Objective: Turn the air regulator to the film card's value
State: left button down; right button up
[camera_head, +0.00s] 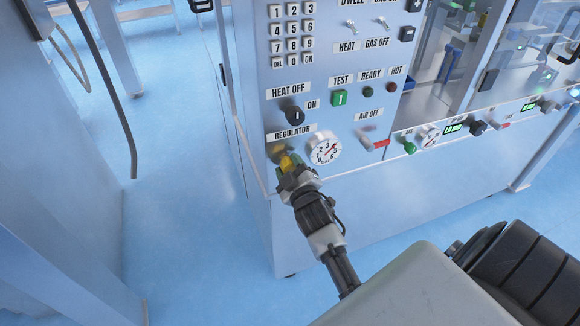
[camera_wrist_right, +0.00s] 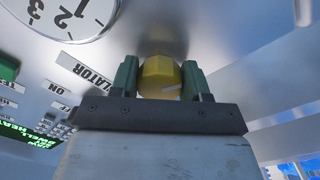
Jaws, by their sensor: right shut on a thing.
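The yellow regulator knob (camera_head: 286,162) sits on the machine's front panel, under the REGULATOR label. My right gripper (camera_head: 290,166) is shut on it. In the right wrist view the knob (camera_wrist_right: 160,76) lies between the two green fingertips (camera_wrist_right: 162,80), its front facets showing. The round dial gauge (camera_head: 325,148) is just right of the knob, white with dark numbers and a needle that seems to point to the upper right; its exact reading is too small to tell. Part of the gauge (camera_wrist_right: 65,15) also shows in the right wrist view, with its needle not visible. I see no film card.
A red-handled AIR lever (camera_head: 375,144) labelled AIR OFF is right of the gauge. The HEAT knob (camera_head: 294,116), green TEST button (camera_head: 339,98) and keypad (camera_head: 291,35) are above. Open blue floor (camera_head: 180,200) lies left of the machine.

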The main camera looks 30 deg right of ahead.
jog(key=o, duration=0.9)
jog(key=shift+s, duration=0.1)
jog(key=b+v, duration=0.1)
jog(key=v, duration=0.9)
jog(key=shift+s+a+f, duration=0.1)
jog(key=shift+s+a, duration=0.05)
jog(key=shift+s, duration=0.15)
